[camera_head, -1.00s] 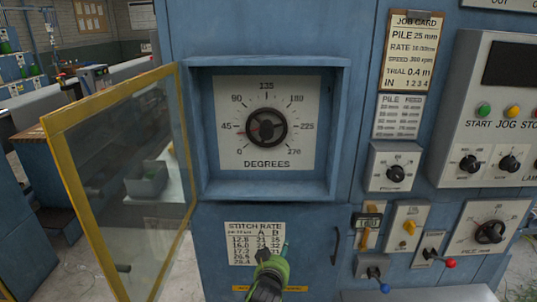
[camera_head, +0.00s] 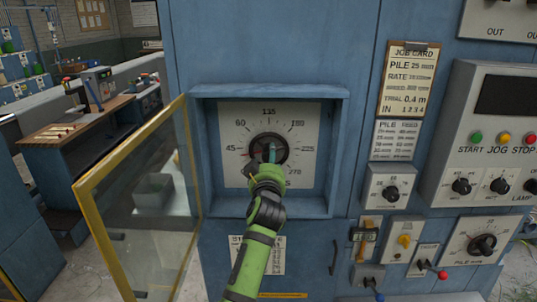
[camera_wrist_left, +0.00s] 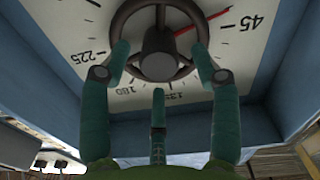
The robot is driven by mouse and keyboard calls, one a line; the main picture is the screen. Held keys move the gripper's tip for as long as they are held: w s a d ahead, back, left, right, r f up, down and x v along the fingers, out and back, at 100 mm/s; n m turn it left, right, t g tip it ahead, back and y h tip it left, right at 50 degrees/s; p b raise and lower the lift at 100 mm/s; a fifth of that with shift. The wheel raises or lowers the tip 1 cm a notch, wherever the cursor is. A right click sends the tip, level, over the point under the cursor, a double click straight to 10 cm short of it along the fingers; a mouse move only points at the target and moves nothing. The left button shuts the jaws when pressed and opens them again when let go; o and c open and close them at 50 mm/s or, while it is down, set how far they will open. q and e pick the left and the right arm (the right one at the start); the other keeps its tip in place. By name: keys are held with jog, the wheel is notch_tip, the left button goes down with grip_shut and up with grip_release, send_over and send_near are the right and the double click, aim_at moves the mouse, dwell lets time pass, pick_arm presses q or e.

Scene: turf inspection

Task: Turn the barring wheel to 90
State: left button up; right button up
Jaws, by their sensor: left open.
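The barring wheel (camera_head: 262,142) is a dark round handwheel on a white degree dial (camera_head: 232,170) inside a blue recess. In the left wrist view the wheel (camera_wrist_left: 157,14) has a hub and spokes, and its red pointer (camera_wrist_left: 205,21) lies close to the 45 mark, a little to the 0 side. My left gripper (camera_head: 270,156) is in front of the wheel. In the left wrist view its green fingers (camera_wrist_left: 160,70) are spread open, with two at the wheel's rim and one below it. I cannot tell if they touch. The 90 mark is hidden there. My right gripper is not in view.
A yellow-framed glass door (camera_head: 140,200) stands open left of the recess. The recess walls (camera_head: 335,150) surround the dial closely. Knobs, switches and a control box (camera_head: 450,140) are on the right. A job card (camera_head: 408,80) hangs above them.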

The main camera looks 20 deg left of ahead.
pick_arm(q)
jog(key=shift+w+a, duration=0.15)
jog(key=shift+w, duration=0.5)
jog(key=c, duration=1.1)
jog(key=shift+c, duration=0.2)
jog(key=shift+m, duration=0.3)
jog(key=m, duration=0.5)
jog(key=shift+r, duration=0.1)
jog(key=m, duration=0.6)
